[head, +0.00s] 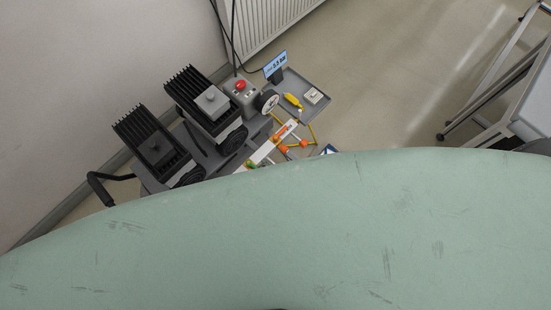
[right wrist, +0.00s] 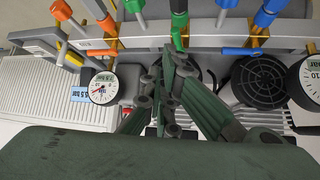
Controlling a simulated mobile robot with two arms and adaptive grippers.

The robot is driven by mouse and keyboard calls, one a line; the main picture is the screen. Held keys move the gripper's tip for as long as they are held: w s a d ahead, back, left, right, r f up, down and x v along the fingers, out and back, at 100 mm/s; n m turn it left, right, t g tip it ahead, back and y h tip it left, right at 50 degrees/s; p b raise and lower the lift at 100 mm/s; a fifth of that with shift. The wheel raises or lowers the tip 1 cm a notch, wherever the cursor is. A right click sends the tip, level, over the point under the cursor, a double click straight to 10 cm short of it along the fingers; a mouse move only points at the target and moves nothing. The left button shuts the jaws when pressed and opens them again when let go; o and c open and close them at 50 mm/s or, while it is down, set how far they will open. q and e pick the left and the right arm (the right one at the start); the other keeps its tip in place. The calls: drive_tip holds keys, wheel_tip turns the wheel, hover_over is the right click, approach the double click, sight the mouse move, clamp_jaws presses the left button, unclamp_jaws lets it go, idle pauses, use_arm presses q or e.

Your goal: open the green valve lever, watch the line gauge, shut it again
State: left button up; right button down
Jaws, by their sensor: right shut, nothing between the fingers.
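In the right wrist view my right gripper (right wrist: 166,58) is shut and empty, its dark green fingers together just below a grey rail. A green lever (right wrist: 179,30) crosses the rail close above the fingertips; I cannot tell whether they touch. A second green handle (right wrist: 134,5) shows at the top edge. A round white gauge (right wrist: 103,88) is left of the fingers; its reading is too small to be sure of. In the head view a green part (head: 250,163) shows small at the lower end of the pale rail. My left gripper is not in view.
Blue handles (right wrist: 267,14) and orange handles (right wrist: 61,10) sit near the green ones. Another gauge (right wrist: 311,82) is at the right edge. In the head view, a grey tray (head: 312,86) holds a yellow tool (head: 292,100), beside a red button (head: 240,85) and black finned units (head: 153,145).

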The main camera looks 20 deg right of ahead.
drive_tip(key=shift+v, duration=2)
